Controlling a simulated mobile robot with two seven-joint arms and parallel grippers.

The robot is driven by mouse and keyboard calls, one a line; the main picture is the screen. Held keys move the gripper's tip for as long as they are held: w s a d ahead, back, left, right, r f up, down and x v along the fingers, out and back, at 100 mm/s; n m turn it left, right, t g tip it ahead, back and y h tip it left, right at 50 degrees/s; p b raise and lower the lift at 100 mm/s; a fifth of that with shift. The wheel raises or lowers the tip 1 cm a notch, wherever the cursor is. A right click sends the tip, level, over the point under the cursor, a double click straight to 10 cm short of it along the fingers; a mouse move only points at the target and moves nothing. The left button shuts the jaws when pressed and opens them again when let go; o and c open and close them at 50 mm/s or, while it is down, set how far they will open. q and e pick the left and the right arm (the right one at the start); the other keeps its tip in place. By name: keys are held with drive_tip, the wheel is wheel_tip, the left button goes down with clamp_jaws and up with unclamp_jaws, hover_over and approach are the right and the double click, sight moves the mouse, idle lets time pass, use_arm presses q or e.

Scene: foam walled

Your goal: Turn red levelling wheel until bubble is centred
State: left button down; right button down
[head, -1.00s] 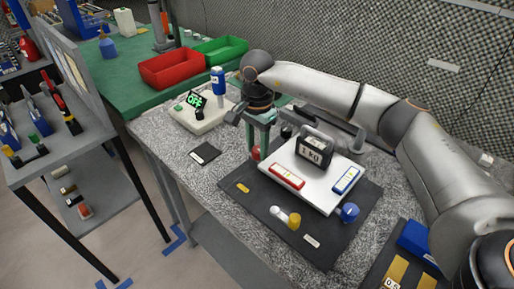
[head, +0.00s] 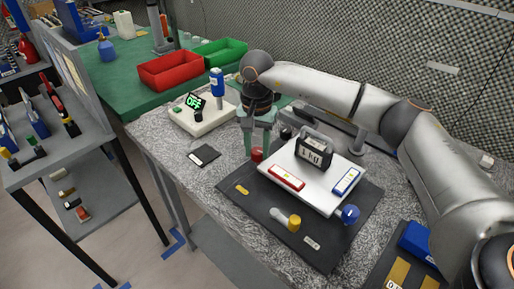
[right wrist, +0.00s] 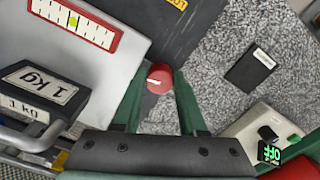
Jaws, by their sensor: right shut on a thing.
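The red levelling wheel (head: 257,154) is at the left corner of the white levelling plate (head: 318,201). My right gripper (head: 257,149) reaches down over it, shut on it; the right wrist view shows the wheel (right wrist: 159,79) between the green fingertips (right wrist: 160,82). The red spirit level (head: 287,177) lies on the plate; in the right wrist view its yellow-green bubble (right wrist: 73,20) looks near the middle of the scale. A blue spirit level (head: 347,180) lies at the plate's right side; its bubble is too small to judge. My left gripper is not in view.
A black 1 kg weight (head: 314,152) stands on the plate. A blue wheel (head: 350,214) and a yellow wheel (head: 294,223) are at the front. A white device reading OFF (head: 200,122) and a dark card (head: 204,156) are to the left. Bare speckled bench lies between.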

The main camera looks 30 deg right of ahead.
drive_tip(key=shift+c, duration=2.3)
unclamp_jaws()
drive_tip(key=shift+f, duration=0.1)
